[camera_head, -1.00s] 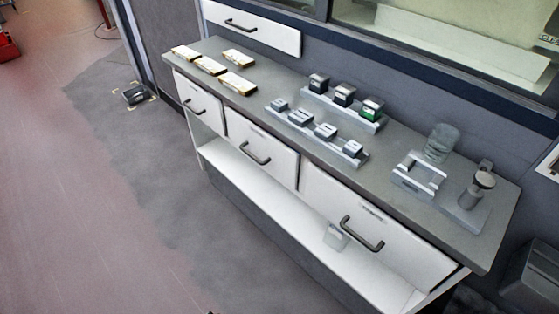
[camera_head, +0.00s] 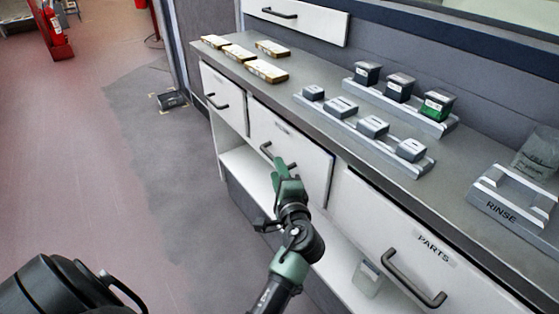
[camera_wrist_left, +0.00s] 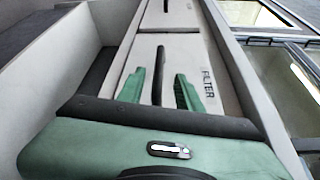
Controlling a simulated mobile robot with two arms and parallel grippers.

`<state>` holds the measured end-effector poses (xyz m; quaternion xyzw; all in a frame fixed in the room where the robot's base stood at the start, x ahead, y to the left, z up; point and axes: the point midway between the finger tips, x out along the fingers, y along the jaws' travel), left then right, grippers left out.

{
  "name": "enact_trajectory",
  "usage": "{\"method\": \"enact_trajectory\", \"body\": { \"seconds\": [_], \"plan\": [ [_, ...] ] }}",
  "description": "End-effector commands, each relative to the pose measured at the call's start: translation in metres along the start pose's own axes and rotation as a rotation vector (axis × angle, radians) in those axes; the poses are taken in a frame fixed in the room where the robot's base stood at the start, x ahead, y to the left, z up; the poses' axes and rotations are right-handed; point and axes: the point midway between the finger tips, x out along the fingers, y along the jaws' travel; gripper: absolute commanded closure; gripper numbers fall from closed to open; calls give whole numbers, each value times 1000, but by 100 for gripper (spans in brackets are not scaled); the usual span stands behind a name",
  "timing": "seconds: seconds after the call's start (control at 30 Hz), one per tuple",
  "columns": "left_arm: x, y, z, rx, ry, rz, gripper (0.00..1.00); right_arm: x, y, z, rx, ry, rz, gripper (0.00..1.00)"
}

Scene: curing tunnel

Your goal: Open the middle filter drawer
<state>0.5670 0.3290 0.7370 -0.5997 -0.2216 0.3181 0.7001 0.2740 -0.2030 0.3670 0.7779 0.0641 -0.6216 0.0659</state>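The middle drawer (camera_head: 303,154) is a white front in the grey counter, between two other drawers, and looks shut. Its dark bar handle (camera_head: 266,152) is partly hidden by my left gripper (camera_head: 281,166). In the left wrist view the drawer front (camera_wrist_left: 143,48) carries the label FILTER, and the handle (camera_wrist_left: 158,75) shows between the two green fingers. My left gripper (camera_wrist_left: 160,73) is open, one finger on each side of the handle; I cannot tell whether they touch it. My right gripper is not in view.
The PARTS drawer (camera_head: 400,245) is on the right and another drawer (camera_head: 222,98) on the left. The countertop (camera_head: 300,88) bears gold-edged blocks, racks of small dark boxes and a RINSE holder (camera_head: 510,205). An open shelf (camera_head: 246,171) runs below.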

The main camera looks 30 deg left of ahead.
Motion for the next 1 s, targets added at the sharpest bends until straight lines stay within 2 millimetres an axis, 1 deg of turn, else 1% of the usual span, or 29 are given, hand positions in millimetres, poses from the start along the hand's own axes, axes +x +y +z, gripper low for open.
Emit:
{"method": "enact_trajectory", "body": {
  "seconds": [0.2, 0.4, 0.53, 0.77, 0.8, 0.87, 0.9, 0.93, 1.0],
  "plan": [
    [37, 1, 0, 1, -1, 0, 65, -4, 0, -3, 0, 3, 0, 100],
    [62, 1, 0, 0, 0, 2, 65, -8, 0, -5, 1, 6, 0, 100],
    [68, 1, 0, -1, 2, 2, 65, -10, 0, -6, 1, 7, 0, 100],
    [69, 2, 0, -2, 2, 3, 65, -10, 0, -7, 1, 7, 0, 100],
    [69, 2, 0, -2, 2, 3, 70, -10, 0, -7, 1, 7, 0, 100],
    [69, 2, 0, -2, 2, 3, 87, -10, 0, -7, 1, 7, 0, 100],
    [69, 2, 0, -2, 2, 3, 98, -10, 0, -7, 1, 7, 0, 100],
    [69, 2, 0, -2, 2, 3, 100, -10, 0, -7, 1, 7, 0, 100],
    [69, 2, 0, -2, 2, 3, 100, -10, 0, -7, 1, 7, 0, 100]
  ]
}}
